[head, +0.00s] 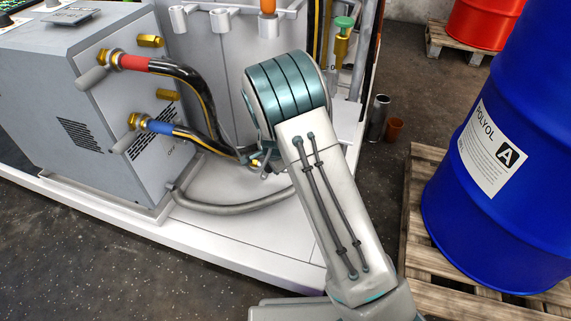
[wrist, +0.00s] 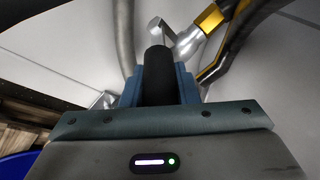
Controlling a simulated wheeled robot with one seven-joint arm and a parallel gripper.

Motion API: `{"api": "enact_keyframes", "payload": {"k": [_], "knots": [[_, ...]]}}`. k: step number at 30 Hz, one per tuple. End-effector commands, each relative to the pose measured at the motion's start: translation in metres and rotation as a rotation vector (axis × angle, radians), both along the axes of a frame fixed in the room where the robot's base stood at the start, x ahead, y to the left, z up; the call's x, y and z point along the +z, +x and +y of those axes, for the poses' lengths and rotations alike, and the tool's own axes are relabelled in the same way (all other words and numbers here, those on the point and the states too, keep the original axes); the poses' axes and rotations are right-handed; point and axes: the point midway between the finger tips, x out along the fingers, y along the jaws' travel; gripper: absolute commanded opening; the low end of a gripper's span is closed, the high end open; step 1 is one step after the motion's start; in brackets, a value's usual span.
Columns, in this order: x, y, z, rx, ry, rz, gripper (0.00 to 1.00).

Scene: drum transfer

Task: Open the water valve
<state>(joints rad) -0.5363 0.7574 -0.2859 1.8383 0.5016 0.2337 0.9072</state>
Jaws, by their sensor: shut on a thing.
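In the wrist view, my gripper (wrist: 158,88) is shut on a black valve handle (wrist: 157,66), with a blue-grey finger on either side of it. The handle's silver end (wrist: 154,29) shows beyond the fingertips, beside a silver valve body (wrist: 186,44) with a brass-coloured fitting (wrist: 209,18). A black hose with a yellow stripe (wrist: 233,42) runs from there. In the head view, my arm covers most of my gripper and the valve, low beside the hose ends. I cannot tell how far the handle is turned.
A grey machine box (head: 75,110) with red-marked and blue-marked hoses stands at left on a white platform (head: 240,245). A grey curved pipe (head: 225,208) runs near the valve. A blue drum (head: 505,150) on a wooden pallet (head: 418,215) stands close at right. A green-topped valve (head: 343,25) is behind.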

Motion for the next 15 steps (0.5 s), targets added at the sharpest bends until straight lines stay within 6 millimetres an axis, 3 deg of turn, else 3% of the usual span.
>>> {"api": "enact_keyframes", "payload": {"k": [12, 13, 15], "knots": [[-0.0018, -0.0044, 0.0067, 0.017, 0.014, -0.005, 0.00], [-0.0018, -0.0044, 0.0066, 0.017, 0.014, -0.005, 0.33], [-0.0017, -0.0042, 0.0064, 0.016, 0.014, -0.005, 0.49]]}}
